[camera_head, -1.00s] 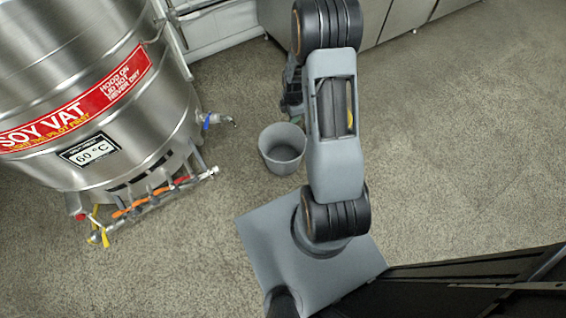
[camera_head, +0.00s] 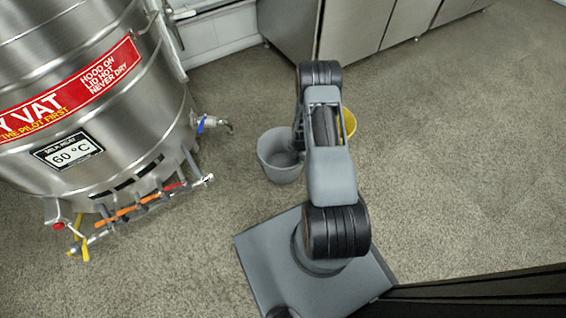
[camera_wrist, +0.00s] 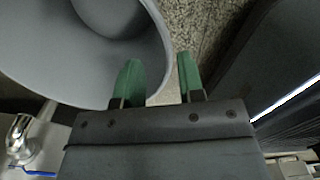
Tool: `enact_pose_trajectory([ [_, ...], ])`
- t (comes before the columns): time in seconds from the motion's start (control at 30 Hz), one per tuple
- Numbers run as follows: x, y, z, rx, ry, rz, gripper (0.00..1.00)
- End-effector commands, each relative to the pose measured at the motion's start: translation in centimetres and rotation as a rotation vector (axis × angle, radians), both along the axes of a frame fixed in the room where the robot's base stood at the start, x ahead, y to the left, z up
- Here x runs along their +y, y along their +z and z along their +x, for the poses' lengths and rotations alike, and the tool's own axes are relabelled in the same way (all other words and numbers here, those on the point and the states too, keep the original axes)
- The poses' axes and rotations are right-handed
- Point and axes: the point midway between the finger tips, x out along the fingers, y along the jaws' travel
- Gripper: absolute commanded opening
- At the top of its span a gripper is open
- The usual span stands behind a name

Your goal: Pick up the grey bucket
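The grey bucket (camera_head: 272,160) stands upright on the floor, right of the vat, its right side partly hidden by my arm in the head view. In the wrist view the bucket (camera_wrist: 55,85) fills the upper left and its inside shows. My gripper (camera_wrist: 160,75) is open, with two green fingers apart. Its left finger overlaps the bucket's inside and its right finger shows against the floor outside, so the rim passes between them in the picture. I cannot tell whether either finger touches the wall. The fingertips are hidden behind my arm in the head view.
A yellow object (camera_head: 349,121) is partly hidden behind my arm. Steel cabinets (camera_head: 360,30) line the back. The floor at right is clear.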

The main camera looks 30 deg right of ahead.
Motion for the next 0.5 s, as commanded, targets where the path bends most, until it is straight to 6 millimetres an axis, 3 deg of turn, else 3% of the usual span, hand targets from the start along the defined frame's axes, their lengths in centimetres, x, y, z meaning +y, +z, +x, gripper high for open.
enact_pose_trajectory([
  [0.23, 0.0, -1.2, 0.0, -0.001, 0.000, -0.001, 0.36],
  [0.5, 0.0, -4.9, 0.1, 0.000, 0.000, 0.000, 0.36],
])
